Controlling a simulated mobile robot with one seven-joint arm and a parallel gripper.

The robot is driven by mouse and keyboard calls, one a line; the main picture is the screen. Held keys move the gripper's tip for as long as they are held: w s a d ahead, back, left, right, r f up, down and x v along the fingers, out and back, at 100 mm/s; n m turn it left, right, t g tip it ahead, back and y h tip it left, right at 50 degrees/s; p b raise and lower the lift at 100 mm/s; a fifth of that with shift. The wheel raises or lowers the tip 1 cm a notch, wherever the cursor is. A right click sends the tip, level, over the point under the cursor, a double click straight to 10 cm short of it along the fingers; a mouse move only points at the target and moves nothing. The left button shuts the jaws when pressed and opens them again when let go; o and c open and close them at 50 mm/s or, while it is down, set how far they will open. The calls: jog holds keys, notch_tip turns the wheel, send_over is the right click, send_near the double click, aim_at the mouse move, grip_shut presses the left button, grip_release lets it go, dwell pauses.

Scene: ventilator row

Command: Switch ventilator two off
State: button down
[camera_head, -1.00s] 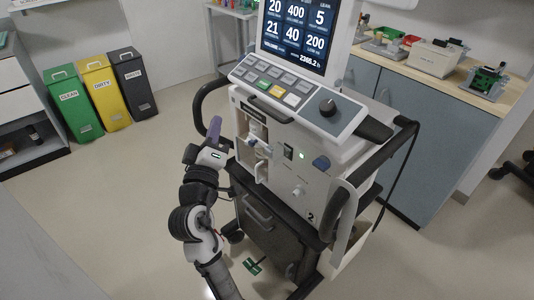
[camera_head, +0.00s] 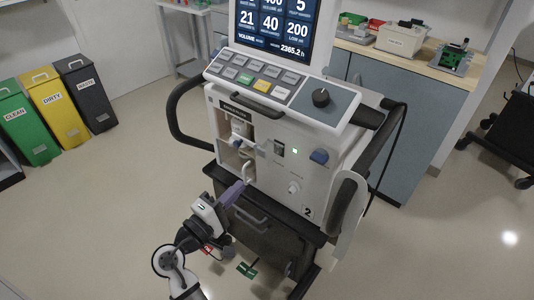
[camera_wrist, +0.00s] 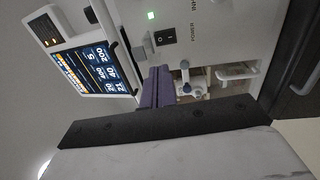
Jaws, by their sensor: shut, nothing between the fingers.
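The ventilator (camera_head: 325,178) marked with a 2 stands upright in the middle of the head view. Its screen (camera_head: 274,22) is lit. A dark rocker power switch (camera_head: 279,149) sits on its front panel, left of a lit green lamp (camera_head: 295,151). In the wrist view the switch (camera_wrist: 165,37), labelled POWER, is seen close up beside the green lamp (camera_wrist: 151,15). My gripper (camera_head: 240,187), with purple fingers, is shut and empty, in front of the ventilator and below the switch in the head view. Its fingers (camera_wrist: 155,85) point toward the panel; I cannot tell whether they touch anything.
A blue knob (camera_head: 319,156) and a white connector (camera_head: 294,187) sit right of the switch. An open recess with fittings (camera_head: 237,140) is left of it. Dark handles (camera_head: 180,115) flank the ventilator. Bins (camera_head: 55,108) stand at the left, a counter (camera_head: 405,60) behind. The foreground floor is mostly clear.

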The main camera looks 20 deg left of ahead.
jog(key=shift+w, duration=0.1)
jog(key=p+x, duration=0.4)
jog(key=x, duration=0.8)
jog(key=shift+w+d+r, duration=0.1)
jog(key=shift+w+r, duration=0.05)
jog(key=shift+w, duration=0.2)
jog(key=shift+w+d, duration=0.2)
jog(key=shift+w, duration=0.35)
jog(key=shift+w+r, duration=0.1)
jog(key=b, duration=0.4)
send_near(268, 156)
jog(key=f, duration=0.1)
jog(key=a+f, duration=0.1)
jog(key=shift+a+f, duration=0.25)
jog(key=shift+f, duration=0.1)
